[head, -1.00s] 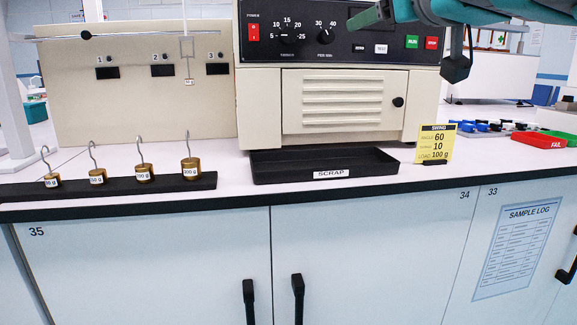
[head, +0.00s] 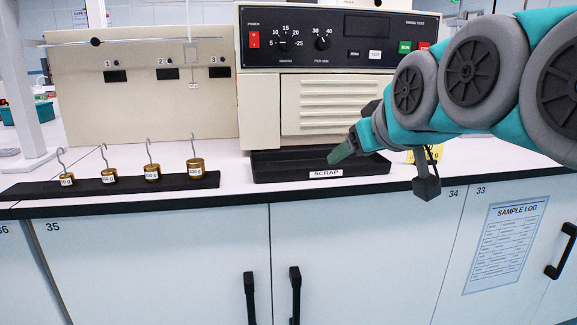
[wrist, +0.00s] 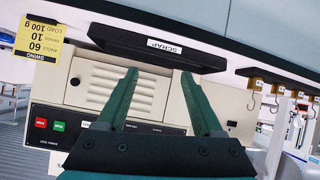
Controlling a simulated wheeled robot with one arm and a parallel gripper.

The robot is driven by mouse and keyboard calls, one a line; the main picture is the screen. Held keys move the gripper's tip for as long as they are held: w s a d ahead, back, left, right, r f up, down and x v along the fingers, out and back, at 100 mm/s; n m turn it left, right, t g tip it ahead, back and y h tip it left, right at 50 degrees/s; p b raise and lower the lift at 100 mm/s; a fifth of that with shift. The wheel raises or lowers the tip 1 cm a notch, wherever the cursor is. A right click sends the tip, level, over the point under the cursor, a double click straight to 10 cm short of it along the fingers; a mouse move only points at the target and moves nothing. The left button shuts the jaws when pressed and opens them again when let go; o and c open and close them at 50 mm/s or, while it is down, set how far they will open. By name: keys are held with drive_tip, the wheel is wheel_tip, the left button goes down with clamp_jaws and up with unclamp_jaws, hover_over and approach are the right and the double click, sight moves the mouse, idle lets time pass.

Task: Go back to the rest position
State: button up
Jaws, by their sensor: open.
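My gripper (head: 342,152) hangs in front of the tester in the head view, its green fingers by the right part of the black SCRAP tray (head: 285,176). In the wrist view my gripper (wrist: 160,74) has its two green fingers spread, with nothing between them. That view is upside down and shows the tester's cream front (wrist: 150,92) beyond the fingers. My arm covers the right side of the tester (head: 259,112) in the head view.
Several brass hooked weights (head: 195,171) stand on a black strip (head: 95,190) at the left of the bench. A yellow card (wrist: 38,40) stands beside the tray; my arm partly hides it in the head view. The white cabinets (head: 160,260) below are clear.

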drive_tip(key=s+d+f+m+g+h+p, duration=0.1)
drive_tip(key=s+f+g, duration=0.4)
drive_tip(key=f, duration=0.5)
drive_tip(key=s+d+f+m+g+h+p, duration=0.1)
drive_tip(key=s+f+g+p, duration=0.1)
drive_tip(key=s+f, duration=0.6)
drive_tip(key=s+d+f+m+g+p, duration=0.1)
drive_tip(key=s+f+g, duration=0.5)
drive_tip(key=s+f, duration=0.6)
drive_tip(key=s+d+m, duration=0.1)
drive_tip(key=s, duration=0.2)
drive_tip(key=shift+s+d+f, duration=0.15)
drive_tip(key=shift+s+f, duration=0.05)
drive_tip(key=shift+f, duration=0.15)
